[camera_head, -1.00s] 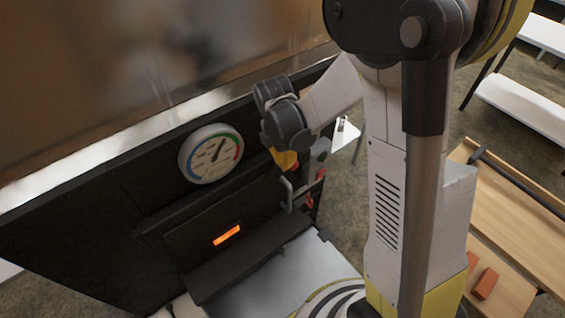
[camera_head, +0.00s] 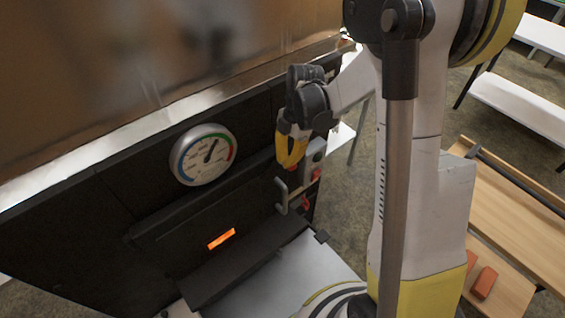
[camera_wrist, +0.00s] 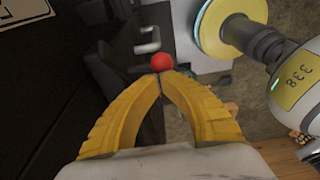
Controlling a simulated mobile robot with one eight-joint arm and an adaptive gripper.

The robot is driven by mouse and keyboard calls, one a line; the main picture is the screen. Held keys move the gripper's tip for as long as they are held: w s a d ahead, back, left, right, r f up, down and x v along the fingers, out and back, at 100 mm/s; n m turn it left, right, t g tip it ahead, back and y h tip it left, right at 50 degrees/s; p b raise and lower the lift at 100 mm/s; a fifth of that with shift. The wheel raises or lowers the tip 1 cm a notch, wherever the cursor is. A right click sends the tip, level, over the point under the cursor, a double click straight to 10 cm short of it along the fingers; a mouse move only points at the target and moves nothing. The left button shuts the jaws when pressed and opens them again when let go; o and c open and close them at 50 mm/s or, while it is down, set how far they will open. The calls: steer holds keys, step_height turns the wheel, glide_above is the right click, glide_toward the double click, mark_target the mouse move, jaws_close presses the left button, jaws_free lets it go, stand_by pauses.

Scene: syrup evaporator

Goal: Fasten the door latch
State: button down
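The black firebox door (camera_head: 185,229) has an orange glowing window and a metal handle (camera_head: 281,196) at its right side. Beside the handle are red latch parts, one higher (camera_head: 316,174) and one lower (camera_head: 305,203). My gripper (camera_head: 290,166) points down above and just behind the handle. In the wrist view its yellow fingers (camera_wrist: 159,77) meet at the tips, with nothing visible between them. A red ball knob (camera_wrist: 162,63) shows just past the tips; I cannot tell whether they touch it. The handle also shows in the wrist view (camera_wrist: 148,43).
A round dial gauge (camera_head: 203,155) is on the black front, left of my gripper. A metal pan (camera_head: 150,50) lies above. A wooden bench (camera_head: 515,215) with orange-red blocks (camera_head: 485,282) stands at right. White shelves (camera_head: 525,105) are at the back right.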

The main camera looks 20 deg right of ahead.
steer(key=d+f+b, duration=0.1)
steer(key=w+d+f+b, duration=0.1)
steer(key=shift+d+f, duration=0.4)
steer(key=shift+w+d+f+b, duration=0.1)
steer(key=shift+d+f+b, duration=0.35)
steer(key=shift+f+b, duration=0.4)
